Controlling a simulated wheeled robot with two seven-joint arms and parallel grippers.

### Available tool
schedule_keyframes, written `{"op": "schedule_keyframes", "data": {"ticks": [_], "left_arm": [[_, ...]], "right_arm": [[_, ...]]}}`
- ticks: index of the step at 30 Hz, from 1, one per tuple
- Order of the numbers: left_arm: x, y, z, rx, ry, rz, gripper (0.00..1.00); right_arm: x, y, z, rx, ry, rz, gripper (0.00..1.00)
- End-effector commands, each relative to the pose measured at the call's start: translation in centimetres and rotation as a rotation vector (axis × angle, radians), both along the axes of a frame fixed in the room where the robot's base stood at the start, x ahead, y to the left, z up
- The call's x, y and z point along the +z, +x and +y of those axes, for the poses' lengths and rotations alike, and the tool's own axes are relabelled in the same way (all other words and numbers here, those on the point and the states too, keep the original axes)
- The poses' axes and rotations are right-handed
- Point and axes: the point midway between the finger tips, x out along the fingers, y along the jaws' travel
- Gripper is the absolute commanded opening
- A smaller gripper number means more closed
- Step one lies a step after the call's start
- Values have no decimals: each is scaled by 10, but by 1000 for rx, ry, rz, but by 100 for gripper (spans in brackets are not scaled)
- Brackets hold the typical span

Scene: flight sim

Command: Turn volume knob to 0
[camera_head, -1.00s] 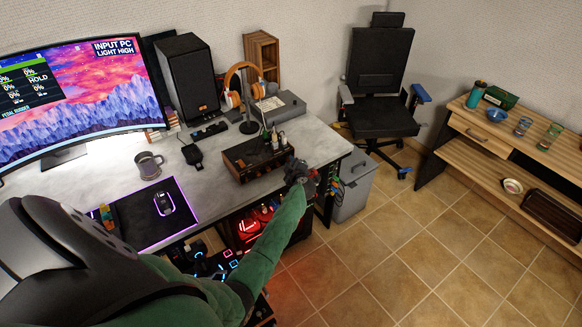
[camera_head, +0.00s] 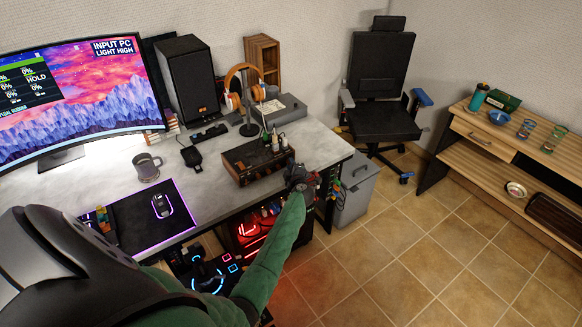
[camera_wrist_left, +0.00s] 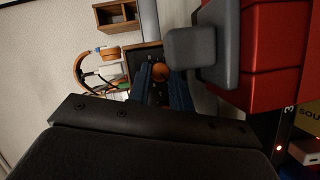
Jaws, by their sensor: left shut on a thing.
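A wooden audio unit (camera_head: 257,163) with a dark front stands near the front edge of the desk, with small bottles on top. My left gripper (camera_head: 292,170) is at its right front corner and hides that part of the front in the head view. In the left wrist view, the two blue fingers (camera_wrist_left: 161,88) point forward with a round orange-brown knob (camera_wrist_left: 160,72) between their tips, and the gripper is shut on it. I cannot read the knob's setting or any scale. My right gripper is not in view.
A red and grey part (camera_wrist_left: 262,50) is close beside the gripper in the wrist view. The desk (camera_head: 215,180) carries a mug (camera_head: 147,166), a mouse (camera_head: 161,204), headphones and a speaker (camera_head: 184,76). A grey bin (camera_head: 353,190) stands at the desk's right end.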

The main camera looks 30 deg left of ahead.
Motion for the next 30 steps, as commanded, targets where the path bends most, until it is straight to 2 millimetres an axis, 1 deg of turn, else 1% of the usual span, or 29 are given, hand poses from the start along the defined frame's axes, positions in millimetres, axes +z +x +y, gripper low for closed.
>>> {"op": "schedule_keyframes", "data": {"ticks": [1, 3, 4, 12, 15, 20, 25, 30], "left_arm": [[-1, -1, 0, 1, 0, 1, 25], [-1, 0, 0, 1, 0, 1, 39], [-1, 0, 0, 1, 0, 1, 43], [0, -1, 0, 0, -1, 1, 43], [-1, -4, -4, 0, -1, 0, 43], [0, -19, -19, 1, -3, 0, 43], [4, -37, -38, 2, -3, -1, 43], [7, -49, -51, 2, -2, 1, 43]], "right_arm": [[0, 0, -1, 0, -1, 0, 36], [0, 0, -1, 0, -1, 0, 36], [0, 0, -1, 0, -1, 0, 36], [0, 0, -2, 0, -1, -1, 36], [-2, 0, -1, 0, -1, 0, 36], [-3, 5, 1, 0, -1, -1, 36], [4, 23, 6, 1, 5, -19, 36], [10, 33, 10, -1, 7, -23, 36]]}}
